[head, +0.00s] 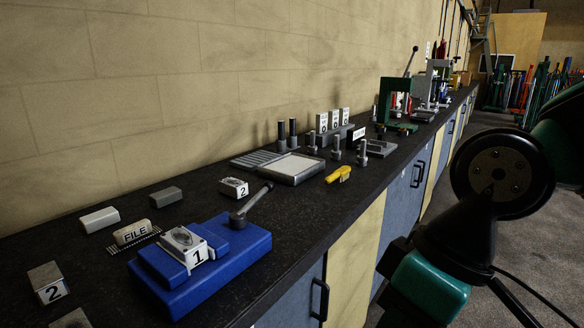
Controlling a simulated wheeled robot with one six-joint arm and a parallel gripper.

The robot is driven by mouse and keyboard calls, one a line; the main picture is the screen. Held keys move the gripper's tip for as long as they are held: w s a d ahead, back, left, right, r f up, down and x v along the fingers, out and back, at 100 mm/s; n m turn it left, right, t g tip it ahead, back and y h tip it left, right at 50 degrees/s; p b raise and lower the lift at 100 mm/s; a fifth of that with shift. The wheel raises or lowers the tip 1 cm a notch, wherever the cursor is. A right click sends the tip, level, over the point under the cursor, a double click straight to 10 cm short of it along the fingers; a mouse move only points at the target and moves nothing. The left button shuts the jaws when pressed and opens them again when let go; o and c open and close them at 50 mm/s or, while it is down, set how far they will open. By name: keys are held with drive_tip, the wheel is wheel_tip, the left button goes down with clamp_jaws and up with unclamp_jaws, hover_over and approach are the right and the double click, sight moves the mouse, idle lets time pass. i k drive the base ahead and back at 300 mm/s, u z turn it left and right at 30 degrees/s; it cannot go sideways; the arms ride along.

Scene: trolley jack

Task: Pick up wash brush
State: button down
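The wash brush (339,174) appears to be the small yellow item with a tan bristle side. It lies on the dark bench top near the front edge, just right of a grey metal tray. Nothing covers it. Parts of my arm, black and green, show at the right, in front of the bench and apart from the brush. My gripper's fingers do not show.
The dark bench top (225,205) runs along the wall. A blue vise (205,262) stands nearer, and the grey tray (293,168) and metal posts (336,147) are close to the brush. A green press (396,103) stands farther back. Grey floor lies right of the cabinets.

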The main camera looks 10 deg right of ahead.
sight(341, 174)
drive_tip(key=z, duration=0.95)
drive_tip(key=i, duration=1.75)
drive_tip(key=u, duration=1.65)
